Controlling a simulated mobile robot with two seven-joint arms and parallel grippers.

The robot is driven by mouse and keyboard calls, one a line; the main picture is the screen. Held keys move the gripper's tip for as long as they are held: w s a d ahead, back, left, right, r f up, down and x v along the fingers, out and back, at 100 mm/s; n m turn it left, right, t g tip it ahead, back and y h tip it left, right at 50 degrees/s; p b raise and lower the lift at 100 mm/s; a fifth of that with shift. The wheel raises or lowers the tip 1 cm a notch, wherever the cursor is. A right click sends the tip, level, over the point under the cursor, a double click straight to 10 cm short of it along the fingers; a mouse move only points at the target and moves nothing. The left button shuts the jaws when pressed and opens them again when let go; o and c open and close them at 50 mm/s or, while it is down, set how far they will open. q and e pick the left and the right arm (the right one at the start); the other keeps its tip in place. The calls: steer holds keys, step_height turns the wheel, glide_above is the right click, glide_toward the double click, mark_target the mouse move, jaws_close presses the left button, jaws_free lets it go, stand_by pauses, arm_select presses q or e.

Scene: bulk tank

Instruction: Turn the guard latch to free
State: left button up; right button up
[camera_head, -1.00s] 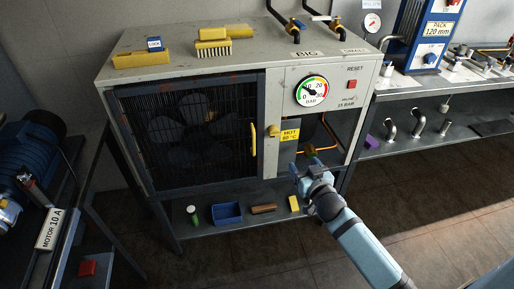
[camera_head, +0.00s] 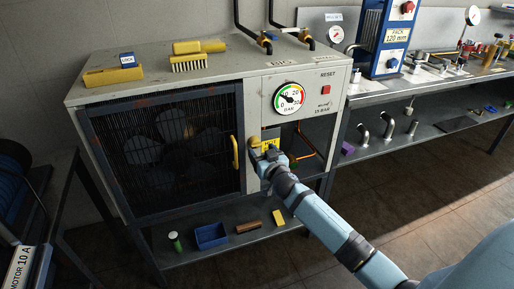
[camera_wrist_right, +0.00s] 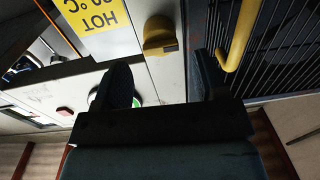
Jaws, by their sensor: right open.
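The yellow guard latch (camera_head: 255,142) sits on the pale cabinet front, just right of the dark mesh guard door (camera_head: 165,150) with its yellow handle (camera_head: 235,152). In the right wrist view the latch (camera_wrist_right: 159,36) is a rounded yellow knob with a dark slot or edge. My right gripper (camera_head: 262,158) is right in front of the panel, at or just below the latch. In the wrist view its two fingers (camera_wrist_right: 163,82) are open, with the latch ahead of the gap and nothing visible between them. Contact cannot be told. My left gripper is not in view.
A yellow HOT sign (camera_wrist_right: 97,20) is right beside the latch, partly hidden by my gripper in the head view. A pressure gauge (camera_head: 289,98) and a red RESET button (camera_head: 326,90) are above. The lower shelf holds a blue bin (camera_head: 211,236) and small items.

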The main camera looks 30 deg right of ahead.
mark_target(258, 146)
steer(key=shift+w+d, duration=0.2)
steer(key=shift+w, duration=0.85)
steer(key=shift+w+d, duration=0.2)
steer(key=shift+w, duration=0.85)
steer(key=shift+c, duration=0.4)
steer(key=c, duration=0.8)
